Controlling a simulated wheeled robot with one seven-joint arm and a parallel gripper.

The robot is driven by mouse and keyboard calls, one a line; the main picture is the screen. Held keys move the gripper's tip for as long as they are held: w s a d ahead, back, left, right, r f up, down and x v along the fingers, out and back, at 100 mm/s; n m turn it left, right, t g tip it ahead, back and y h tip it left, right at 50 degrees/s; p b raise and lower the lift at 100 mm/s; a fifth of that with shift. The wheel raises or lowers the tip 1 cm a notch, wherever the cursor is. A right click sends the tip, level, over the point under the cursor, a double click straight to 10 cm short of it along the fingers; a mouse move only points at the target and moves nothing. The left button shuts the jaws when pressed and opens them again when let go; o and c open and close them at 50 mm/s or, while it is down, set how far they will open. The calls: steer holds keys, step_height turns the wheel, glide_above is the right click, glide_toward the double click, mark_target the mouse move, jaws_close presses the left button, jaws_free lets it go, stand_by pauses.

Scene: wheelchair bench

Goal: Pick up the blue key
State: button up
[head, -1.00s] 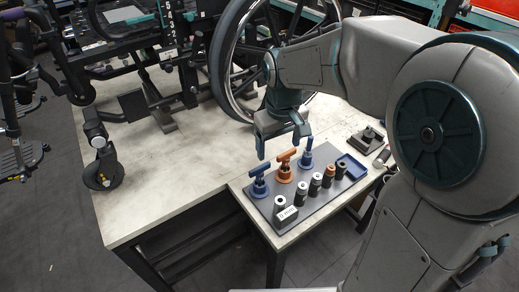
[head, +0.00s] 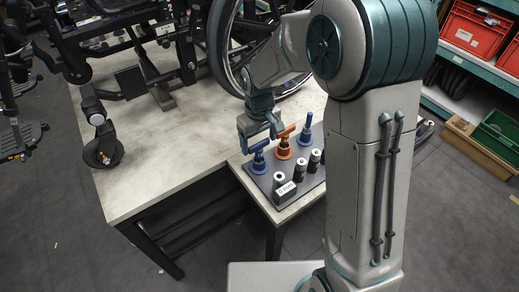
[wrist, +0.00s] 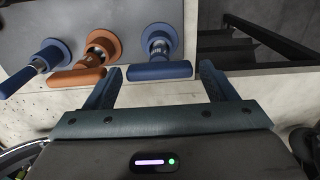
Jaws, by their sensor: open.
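Two blue T-handled keys stand upright in round blue bases on a dark board. The left one (head: 257,147) is directly below my gripper (head: 260,142); the other blue key (head: 306,130) stands to the right. An orange key (head: 284,137) stands between them. In the wrist view, the handle of the near blue key (wrist: 160,71) lies between the two fingertips of my open gripper (wrist: 162,68), with gaps on both sides. The orange key (wrist: 90,68) is just left of the left finger, and the other blue key (wrist: 32,72) is further left.
The dark board (head: 311,190) also carries several dark cylinders (head: 300,170) and a white label (head: 286,189) in front of the keys. A wheelchair wheel (head: 222,50) stands behind my gripper.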

mark_target(259, 150)
step_height(259, 150, down, 5)
steer(key=shift+w+p, duration=0.15)
steer(key=shift+p, duration=0.3)
steer(key=c, duration=1)
steer(key=shift+c, duration=0.3)
steer(key=shift+r, duration=0.15)
steer(key=shift+r, duration=0.55)
steer(key=r, duration=0.1)
steer(key=r+b, duration=0.1)
steer(key=r, duration=0.1)
steer(key=shift+s+d+r, duration=0.1)
steer(key=shift+s, duration=0.25)
steer(key=s+d+r+b, duration=0.1)
steer(key=s+d+r, duration=0.1)
steer(key=s+r, duration=0.4)
steer(key=s, duration=0.4)
steer(key=shift+s+d+r, duration=0.25)
steer(key=shift+s, duration=0.1)
